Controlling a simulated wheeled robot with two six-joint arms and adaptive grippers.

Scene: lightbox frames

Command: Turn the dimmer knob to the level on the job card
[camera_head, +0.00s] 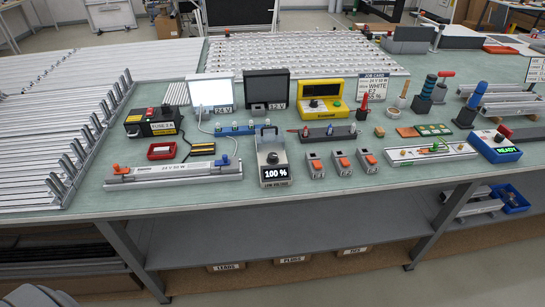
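The dimmer (276,174) is a grey box near the front middle of the green bench. Its dark round knob (272,158) is on the sloping top. Its front display reads 100 %. The job card (371,86) stands upright toward the back right of the dimmer. I can read 24 V 50 W and WHITE on it; the percent figure at the bottom is too small to read surely. A lit white panel (212,94) stands at the back left, above a 24 V label. Neither of my grippers is in view.
A second panel (266,84) is dark. Orange-topped connectors (342,162) sit right of the dimmer. A yellow tester (322,98) stands behind, and a lamp bar (173,171) lies to the left. The front bench strip is clear.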

